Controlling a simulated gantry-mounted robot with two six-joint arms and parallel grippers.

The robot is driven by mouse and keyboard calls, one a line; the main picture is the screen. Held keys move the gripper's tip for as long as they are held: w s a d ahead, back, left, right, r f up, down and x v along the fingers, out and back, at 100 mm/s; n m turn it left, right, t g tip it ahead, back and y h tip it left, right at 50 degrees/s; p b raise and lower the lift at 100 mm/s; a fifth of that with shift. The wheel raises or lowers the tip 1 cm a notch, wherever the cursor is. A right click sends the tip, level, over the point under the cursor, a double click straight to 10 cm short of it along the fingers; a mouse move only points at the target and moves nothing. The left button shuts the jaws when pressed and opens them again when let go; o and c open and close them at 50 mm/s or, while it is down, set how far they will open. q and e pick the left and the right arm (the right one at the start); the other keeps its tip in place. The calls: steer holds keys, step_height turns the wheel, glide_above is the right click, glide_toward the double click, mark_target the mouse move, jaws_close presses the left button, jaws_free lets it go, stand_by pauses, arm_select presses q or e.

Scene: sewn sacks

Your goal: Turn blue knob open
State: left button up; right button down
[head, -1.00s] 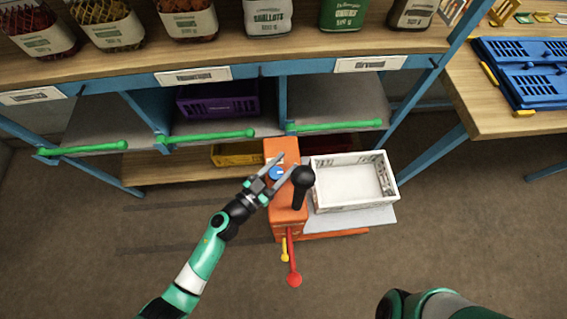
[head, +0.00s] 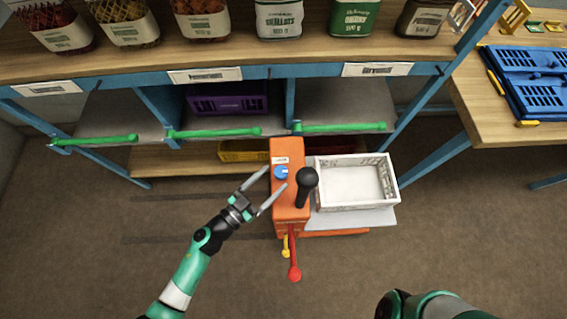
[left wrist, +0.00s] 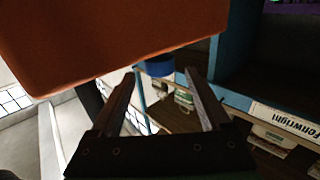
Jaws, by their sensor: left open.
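The blue knob (head: 281,172) sits on top of the orange machine (head: 288,211), near its far end beside a small white label. In the left wrist view the blue knob (left wrist: 158,66) shows past the fingertips at the edge of the orange body (left wrist: 110,40). My left gripper (head: 276,179) is open and empty; its spread fingers point toward the knob from the lower left and appear apart from it. The left wrist view shows both fingers (left wrist: 160,78) with a gap between them. The right gripper is not seen; only part of my right arm shows at the bottom.
A black-knobbed lever (head: 307,181) stands just right of the knob. A white crate (head: 357,205) rests on the machine's right-hand platform. Red (head: 294,271) and yellow (head: 286,247) levers stick out in front. Shelves with green bars (head: 215,133) stand behind; floor at left is clear.

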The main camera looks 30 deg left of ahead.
arm_select(q)
steer(key=shift+p+v, duration=0.4)
steer(key=shift+v, duration=1.75)
